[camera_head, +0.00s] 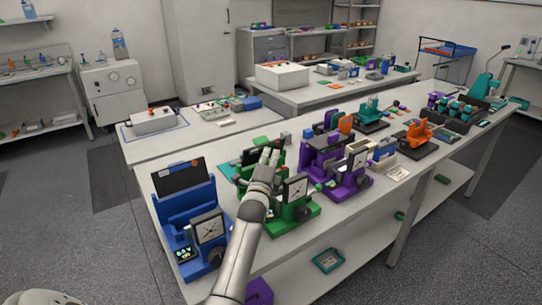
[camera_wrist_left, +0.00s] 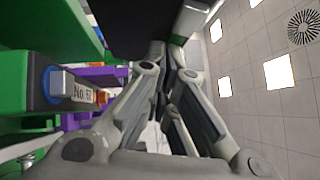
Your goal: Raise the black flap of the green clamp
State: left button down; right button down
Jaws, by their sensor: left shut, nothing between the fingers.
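The green clamp (camera_head: 293,213) stands on the white bench between a blue unit and a purple unit, with a dial on its front. My left gripper (camera_head: 269,155) is over the back of the clamp and hides part of it. In the left wrist view, my left gripper's fingers (camera_wrist_left: 172,52) are shut and empty. A dark panel, which looks like the black flap (camera_wrist_left: 140,22), is at the top of that view, close to the fingertips. I cannot tell whether they touch. Green clamp parts (camera_wrist_left: 15,85) fill the left side of the wrist view.
The blue unit (camera_head: 178,208) at left has its black flap (camera_head: 180,177) tilted up. The purple unit (camera_head: 345,180) stands close on the right. More coloured devices line the white bench (camera_head: 245,290) further back. A teal tray (camera_head: 328,260) lies on the lower shelf.

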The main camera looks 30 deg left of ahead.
aim_at(264, 145)
pick_arm(q)
jog(key=shift+w+a+r+n+g+p, duration=0.15)
jog(key=shift+a+r+n+g+p, duration=0.3)
jog(key=shift+p, duration=1.1)
jog(key=shift+w+a+r+n+g+p, duration=0.15)
jog(key=shift+r+n+g+p, duration=0.45)
jog(key=shift+p, duration=0.95)
jog(key=shift+a+r+n+h+p, duration=0.1)
jog(key=shift+a+n+h+p, duration=0.05)
jog(key=shift+n+h+p, duration=0.2)
jog(key=shift+a, duration=0.15)
jog(key=shift+w+a, duration=0.25)
jog(key=shift+a, duration=0.3)
